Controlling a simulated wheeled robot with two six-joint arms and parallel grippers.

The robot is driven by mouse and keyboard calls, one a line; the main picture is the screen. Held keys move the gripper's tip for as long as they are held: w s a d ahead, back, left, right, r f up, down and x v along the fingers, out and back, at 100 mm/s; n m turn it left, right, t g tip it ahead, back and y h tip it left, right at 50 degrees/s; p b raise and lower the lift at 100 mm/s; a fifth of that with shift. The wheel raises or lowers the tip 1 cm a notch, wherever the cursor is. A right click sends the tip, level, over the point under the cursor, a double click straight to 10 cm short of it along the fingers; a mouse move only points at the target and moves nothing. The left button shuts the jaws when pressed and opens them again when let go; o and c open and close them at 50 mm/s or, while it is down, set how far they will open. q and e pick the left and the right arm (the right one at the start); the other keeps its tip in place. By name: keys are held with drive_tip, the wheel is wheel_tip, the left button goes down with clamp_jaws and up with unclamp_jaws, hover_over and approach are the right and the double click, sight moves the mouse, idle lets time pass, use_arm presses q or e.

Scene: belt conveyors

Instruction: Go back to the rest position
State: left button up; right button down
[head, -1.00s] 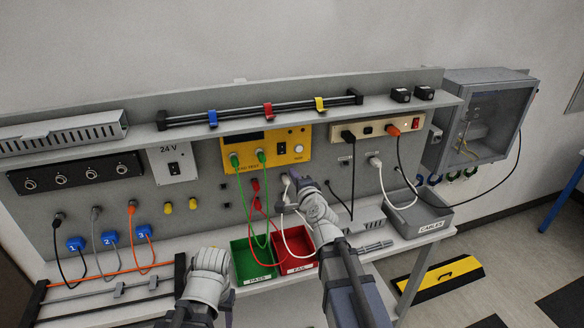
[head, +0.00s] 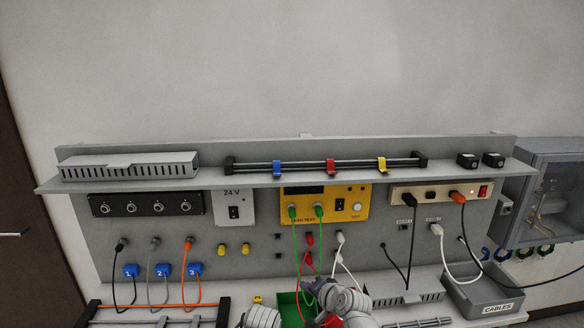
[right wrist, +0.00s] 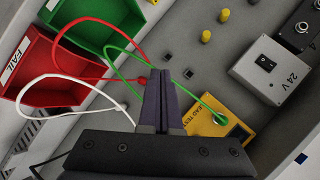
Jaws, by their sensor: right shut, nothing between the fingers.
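My right gripper (right wrist: 163,108) is shut and empty in the right wrist view, its dark fingers pressed together. In the head view it shows low in the middle (head: 312,288), in front of the bench. Behind it is the yellow lead test unit (head: 352,207), with two green leads plugged in; the unit also shows in the right wrist view (right wrist: 211,126). The fingers hold no lead. Of my left arm only a pale rounded part shows at the bottom edge of the head view; its fingers are hidden.
The green tray (right wrist: 96,22) and red FAIL tray (right wrist: 35,65) lie nearby, with loops of red, green and white leads around them. A white lead (head: 450,262) hangs at the right. The grey CABLES box (head: 484,297) stands at the right. The wall above is clear.

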drive_tip(key=s+a+f+n+g+h, duration=0.1)
drive_tip(key=s+a+f+n+g, duration=0.45)
drive_tip(key=s+f, duration=0.3)
drive_tip(key=s+d+f+n+g+h, duration=0.1)
drive_tip(key=s+d+n+g+h, duration=0.1)
drive_tip(key=s, duration=0.4)
drive_tip(key=s+d+f+n+g+h+b, duration=0.1)
drive_tip(key=s+d+f+n+g+h, duration=0.1)
drive_tip(key=s, duration=0.4)
drive_tip(key=shift+d+f+n+g+h, duration=0.2)
drive_tip(key=shift+n+g+h, duration=0.55)
drive_tip(key=shift+n, duration=0.3)
